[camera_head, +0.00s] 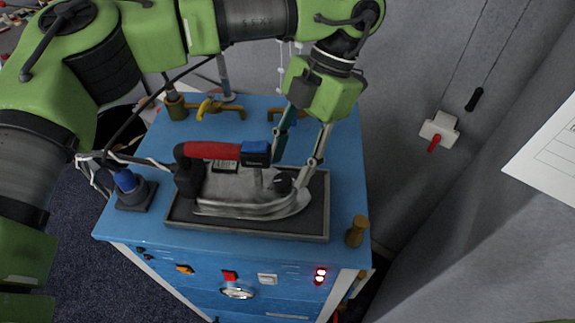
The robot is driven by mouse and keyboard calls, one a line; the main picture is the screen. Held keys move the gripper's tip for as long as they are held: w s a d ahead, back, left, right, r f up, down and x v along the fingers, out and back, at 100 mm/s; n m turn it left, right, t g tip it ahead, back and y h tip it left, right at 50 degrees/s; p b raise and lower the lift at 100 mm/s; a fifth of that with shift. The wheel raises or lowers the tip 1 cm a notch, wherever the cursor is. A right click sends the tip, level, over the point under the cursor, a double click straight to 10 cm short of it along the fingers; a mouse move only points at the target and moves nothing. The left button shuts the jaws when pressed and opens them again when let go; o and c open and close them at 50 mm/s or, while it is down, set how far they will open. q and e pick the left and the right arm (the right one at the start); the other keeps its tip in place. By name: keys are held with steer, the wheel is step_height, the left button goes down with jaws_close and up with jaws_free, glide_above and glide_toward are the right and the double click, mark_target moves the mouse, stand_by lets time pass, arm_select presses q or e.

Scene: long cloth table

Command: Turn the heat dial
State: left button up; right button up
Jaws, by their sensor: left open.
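A steam iron (245,196) with a red handle and a blue front piece lies flat on a dark tray (300,229) on a blue cabinet. A small black dial (283,184) sits on top of the iron near its front. My left gripper (289,172) reaches down from above and is open. One finger is behind the blue piece and the other is just right of the dial. The fingertips look close to the dial; I cannot tell whether they touch it. My right gripper is not in view.
A blue-capped holder (129,186) with cables stands left of the tray. Brass fittings (205,107) line the back, and a brass post (357,231) stands front right. Buttons and red lights (320,275) are on the front panel. A grey wall is on the right.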

mark_target(283, 183)
arm_select(q)
steer(key=shift+s+a+f, duration=0.2)
steer(key=shift+a+f, duration=0.05)
steer(key=shift+f, duration=0.25)
steer(key=shift+s+a+f, duration=0.15)
steer(key=shift+f, duration=0.45)
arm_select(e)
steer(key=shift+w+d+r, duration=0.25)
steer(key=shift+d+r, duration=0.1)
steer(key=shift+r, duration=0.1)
arm_select(q)
steer(key=c, duration=1.1)
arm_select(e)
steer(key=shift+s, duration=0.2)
